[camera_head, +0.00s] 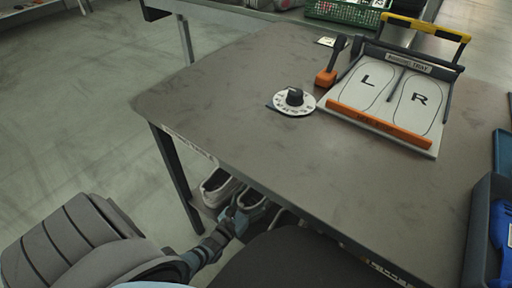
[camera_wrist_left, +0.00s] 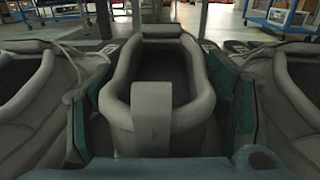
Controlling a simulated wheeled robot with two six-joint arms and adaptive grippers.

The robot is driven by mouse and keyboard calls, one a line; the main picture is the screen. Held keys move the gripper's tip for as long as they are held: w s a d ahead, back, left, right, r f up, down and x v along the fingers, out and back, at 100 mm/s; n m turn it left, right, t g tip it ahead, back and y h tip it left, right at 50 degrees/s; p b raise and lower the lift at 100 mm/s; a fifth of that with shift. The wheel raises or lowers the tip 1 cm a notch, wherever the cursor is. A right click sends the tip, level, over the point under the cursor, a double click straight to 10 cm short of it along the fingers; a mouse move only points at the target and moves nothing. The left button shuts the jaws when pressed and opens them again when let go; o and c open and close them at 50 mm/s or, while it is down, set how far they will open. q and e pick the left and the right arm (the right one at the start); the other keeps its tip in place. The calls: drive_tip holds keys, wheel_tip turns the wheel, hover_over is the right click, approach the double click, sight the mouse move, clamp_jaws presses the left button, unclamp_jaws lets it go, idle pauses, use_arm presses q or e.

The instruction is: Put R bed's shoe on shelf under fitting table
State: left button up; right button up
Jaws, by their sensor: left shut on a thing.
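The fitting table (camera_head: 230,85) has a sizing board at its far right with an L bed (camera_head: 362,85) and an R bed (camera_head: 420,100); both are empty. My left gripper (camera_head: 243,213) reaches below the table's near edge and is shut on a grey shoe (camera_head: 256,201). In the left wrist view the shoe (camera_wrist_left: 155,108) sits between the teal fingers, heel tab toward me. One shoe (camera_wrist_left: 25,85) is on its left and another (camera_wrist_left: 290,85) on its right, both close to the fingers. The shelf surface is mostly hidden. My right gripper is not in view.
A white dial (camera_head: 293,100) and an orange-based lever (camera_head: 328,75) stand on the table beside the board. A table leg (camera_head: 178,180) is left of my left gripper. A blue bin (camera_head: 490,230) is at the right edge. A green crate (camera_head: 345,12) is at the back.

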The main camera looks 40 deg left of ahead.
sight(242, 211)
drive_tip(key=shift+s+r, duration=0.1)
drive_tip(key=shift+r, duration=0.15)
use_arm(q)
drive_tip(key=shift+w, duration=0.1)
drive_tip(key=shift+f, duration=0.2)
drive_tip(key=o, duration=1.9)
drive_tip(key=shift+r, duration=0.15)
drive_tip(key=s+p, duration=0.1)
drive_tip(key=s, duration=0.3)
drive_tip(key=s+p, duration=0.1)
drive_tip(key=s, duration=0.3)
drive_tip(key=s+p, duration=0.1)
drive_tip(key=s, duration=0.3)
drive_tip(key=shift+s+d+p, duration=0.1)
drive_tip(key=shift+d+p, duration=0.2)
drive_tip(key=shift+p, duration=0.05)
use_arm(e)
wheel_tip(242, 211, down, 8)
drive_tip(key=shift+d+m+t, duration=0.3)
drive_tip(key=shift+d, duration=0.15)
